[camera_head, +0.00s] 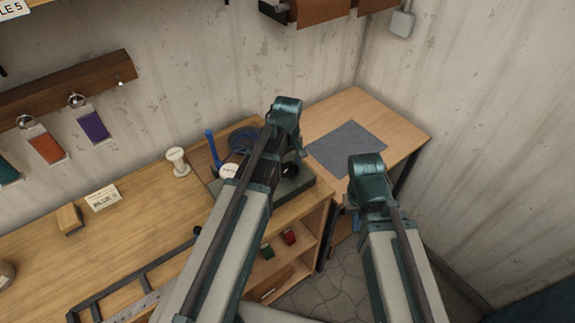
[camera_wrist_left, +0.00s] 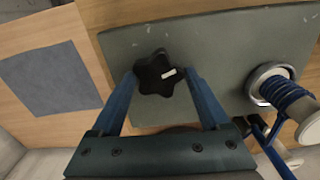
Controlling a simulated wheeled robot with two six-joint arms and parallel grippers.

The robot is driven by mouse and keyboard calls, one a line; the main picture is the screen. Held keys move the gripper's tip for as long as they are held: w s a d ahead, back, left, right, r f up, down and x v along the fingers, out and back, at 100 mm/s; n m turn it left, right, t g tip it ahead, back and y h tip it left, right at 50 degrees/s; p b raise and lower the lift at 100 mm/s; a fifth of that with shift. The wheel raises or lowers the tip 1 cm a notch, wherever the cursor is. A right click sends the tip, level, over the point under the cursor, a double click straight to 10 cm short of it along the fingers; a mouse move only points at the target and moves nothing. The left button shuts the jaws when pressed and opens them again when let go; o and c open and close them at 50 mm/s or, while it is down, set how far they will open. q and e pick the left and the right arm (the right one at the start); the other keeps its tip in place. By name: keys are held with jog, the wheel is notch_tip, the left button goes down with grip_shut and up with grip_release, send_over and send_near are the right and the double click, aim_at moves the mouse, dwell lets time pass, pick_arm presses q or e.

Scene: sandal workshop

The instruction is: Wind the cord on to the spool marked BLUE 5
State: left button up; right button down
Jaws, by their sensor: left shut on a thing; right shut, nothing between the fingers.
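My left gripper (camera_wrist_left: 160,80) is shut on a black star-shaped knob (camera_wrist_left: 154,68) with a white mark, on a grey-green base plate (camera_wrist_left: 225,42). Blue turns wrap a pale spool (camera_wrist_left: 308,130) on a metal seat at the right of the wrist view. In the head view, its pale round end (camera_head: 228,171) shows left of my left arm. A blue coil (camera_head: 242,138) lies behind it, and a blue upright (camera_head: 213,148) stands beside it. My left fingers are hidden there. My right gripper (camera_head: 353,221) is shut and empty, partly hidden below its wrist.
Another pale spool (camera_head: 177,161) stands on the bench, left of the base plate. A label card (camera_head: 102,198) and a wooden block (camera_head: 69,218) are farther left. A grey mat (camera_head: 347,148) lies on the right bench. Coloured tags hang from the wall rail (camera_head: 70,87).

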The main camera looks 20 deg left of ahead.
pick_arm(q)
jog(key=m, duration=0.6)
jog(key=shift+w+m, duration=0.1)
jog(key=shift+m, duration=0.3)
jog(key=m, duration=1.2)
jog(key=shift+m, duration=0.3)
jog(key=m, duration=0.5)
jog(key=shift+m, duration=0.4)
jog(key=shift+m, duration=0.3)
jog(key=o, duration=1.2)
